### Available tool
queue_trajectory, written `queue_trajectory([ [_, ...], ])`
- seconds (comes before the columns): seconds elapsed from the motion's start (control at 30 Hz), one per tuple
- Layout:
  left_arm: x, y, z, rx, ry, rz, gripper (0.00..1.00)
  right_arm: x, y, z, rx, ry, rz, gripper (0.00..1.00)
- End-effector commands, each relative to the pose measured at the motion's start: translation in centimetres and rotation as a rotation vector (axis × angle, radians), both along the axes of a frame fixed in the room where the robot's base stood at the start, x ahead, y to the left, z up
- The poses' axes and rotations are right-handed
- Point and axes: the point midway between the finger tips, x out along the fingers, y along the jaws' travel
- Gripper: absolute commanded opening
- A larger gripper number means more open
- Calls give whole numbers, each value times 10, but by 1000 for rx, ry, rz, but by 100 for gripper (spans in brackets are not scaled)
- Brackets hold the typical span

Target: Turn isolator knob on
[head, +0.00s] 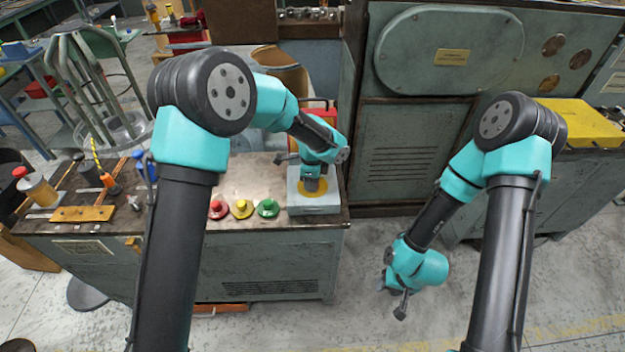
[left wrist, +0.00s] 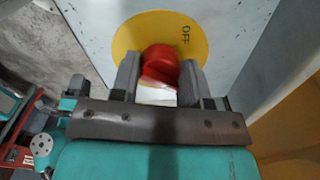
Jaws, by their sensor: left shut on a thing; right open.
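The isolator knob (left wrist: 160,66) is red and shows in the left wrist view, in front of a yellow disc (left wrist: 199,30) marked OFF near its right edge. My left gripper (left wrist: 160,75) has a finger on each side of the knob and is shut on it. In the head view my left gripper (head: 312,184) points down over the yellow disc (head: 316,194) on top of the grey isolator box (head: 314,207), and the knob is hidden there. My right gripper (head: 392,297) hangs empty over the floor and is open.
Red (head: 218,209), yellow (head: 241,208) and green (head: 268,208) buttons stand in a row left of the box on the bench. Several tools and knobs lie at the bench's left end. A green machine cabinet (head: 410,150) stands behind.

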Motion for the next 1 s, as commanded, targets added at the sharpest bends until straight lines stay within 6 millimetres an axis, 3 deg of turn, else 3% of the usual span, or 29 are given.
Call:
queue_trajectory([
  [0.3,0,0,-1,0,1,-133,18,0,0,0,0,0,0,43],
  [0.77,0,0,-1,0,1,-154,18,0,0,0,0,0,0,43],
  [0.8,0,0,-1,0,1,-154,43,0,0,0,0,0,0,43],
  [1.0,0,0,0,0,1,-153,62,0,0,0,0,0,0,43],
])
